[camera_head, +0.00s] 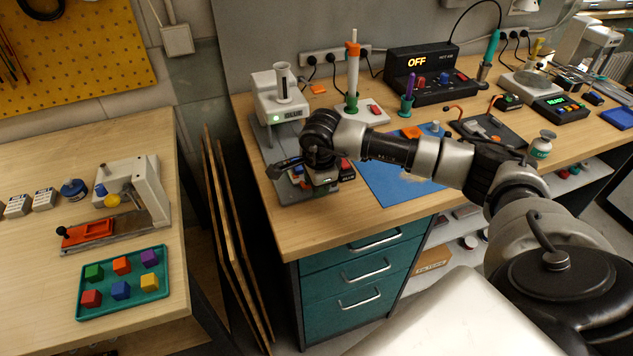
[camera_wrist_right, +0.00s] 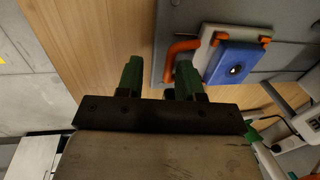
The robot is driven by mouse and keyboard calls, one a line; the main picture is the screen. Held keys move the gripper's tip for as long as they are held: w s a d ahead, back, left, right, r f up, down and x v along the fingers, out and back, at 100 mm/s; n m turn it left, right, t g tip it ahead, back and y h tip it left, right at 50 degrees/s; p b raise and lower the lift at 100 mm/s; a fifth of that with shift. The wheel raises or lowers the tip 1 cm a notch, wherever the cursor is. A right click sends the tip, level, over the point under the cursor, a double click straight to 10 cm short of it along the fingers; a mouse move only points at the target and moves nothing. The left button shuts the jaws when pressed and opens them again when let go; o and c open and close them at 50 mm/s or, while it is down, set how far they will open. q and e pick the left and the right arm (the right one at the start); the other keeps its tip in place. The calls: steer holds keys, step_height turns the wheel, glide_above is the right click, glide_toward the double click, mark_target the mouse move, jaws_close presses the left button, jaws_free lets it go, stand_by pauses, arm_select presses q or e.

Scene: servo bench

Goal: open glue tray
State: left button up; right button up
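The white glue machine (camera_head: 280,108), labelled GLUE, stands at the left end of the wooden bench on a grey base plate (camera_head: 294,193). In the right wrist view a light grey part (camera_wrist_right: 212,45) with an orange handle (camera_wrist_right: 180,47) lies over a grey plate (camera_wrist_right: 210,12). A blue block with a dark round mark (camera_wrist_right: 237,64) lies against that part. My right gripper (camera_wrist_right: 159,76) is open, its green fingers apart, with the right fingertip close to the handle's end. Contact cannot be told. In the head view my right arm hides much of the machine's front. My left gripper is out of view.
A blue mat (camera_head: 395,190) lies right of the machine, partly under my arm. A soldering station (camera_head: 430,75) reading OFF stands behind. A separate left table holds a teal tray (camera_head: 128,307) of coloured cubes. A gap with leaning boards (camera_head: 232,220) separates the tables.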

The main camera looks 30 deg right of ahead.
step_height(320, 180, up, 11)
steer(key=s+b, duration=0.1)
steer(key=shift+s+a+f+b, duration=0.15)
steer(key=shift+s+a+b, duration=0.05)
steer(key=shift+s+b, duration=0.2)
